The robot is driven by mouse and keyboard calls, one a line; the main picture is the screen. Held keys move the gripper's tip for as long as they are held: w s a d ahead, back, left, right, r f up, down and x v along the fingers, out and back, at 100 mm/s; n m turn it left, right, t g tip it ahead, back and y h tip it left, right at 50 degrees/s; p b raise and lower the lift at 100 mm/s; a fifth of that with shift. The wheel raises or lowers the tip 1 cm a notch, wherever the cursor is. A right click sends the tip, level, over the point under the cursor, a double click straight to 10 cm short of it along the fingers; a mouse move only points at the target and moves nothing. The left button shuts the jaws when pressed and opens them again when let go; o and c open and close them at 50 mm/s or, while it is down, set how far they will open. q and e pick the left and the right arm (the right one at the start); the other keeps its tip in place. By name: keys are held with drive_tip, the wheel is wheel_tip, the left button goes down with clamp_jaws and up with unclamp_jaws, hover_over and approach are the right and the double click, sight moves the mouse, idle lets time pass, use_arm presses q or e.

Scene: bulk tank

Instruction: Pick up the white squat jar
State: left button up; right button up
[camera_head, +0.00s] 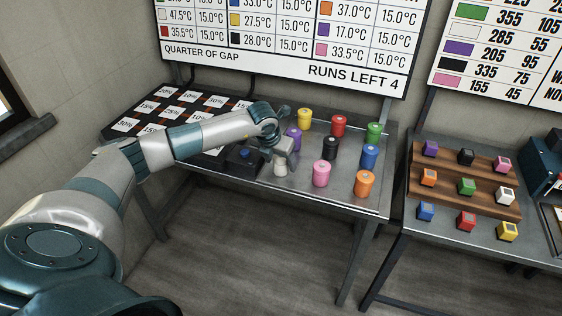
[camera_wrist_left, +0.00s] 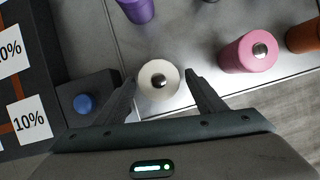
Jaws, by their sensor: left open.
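The white squat jar (camera_head: 280,168) stands upright near the front edge of the metal table, partly hidden by my left gripper in the head view. In the left wrist view the jar (camera_wrist_left: 158,79) shows from above, with a dark round knob on its top. My left gripper (camera_head: 284,152) is open above it. In the left wrist view its two fingers (camera_wrist_left: 161,80) point to either side of the jar, with a gap to each side. I cannot tell whether the fingertips are down at jar height. My right gripper is not in view.
A pink jar (camera_head: 321,173) stands to the right and a purple jar (camera_head: 294,138) behind. A black box with a blue button (camera_wrist_left: 84,104) sits close on the left. Several other coloured jars stand further right and back. A second table (camera_head: 404,237) holds small coloured blocks.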

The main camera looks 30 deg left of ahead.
use_arm(q)
drive_tip(key=shift+w+f, duration=0.2)
drive_tip(key=shift+f, duration=0.3)
drive_tip(key=shift+w+f, duration=0.15)
drive_tip(key=shift+f, duration=0.25)
drive_tip(key=c, duration=1.2)
drive_tip(key=shift+c, duration=0.2)
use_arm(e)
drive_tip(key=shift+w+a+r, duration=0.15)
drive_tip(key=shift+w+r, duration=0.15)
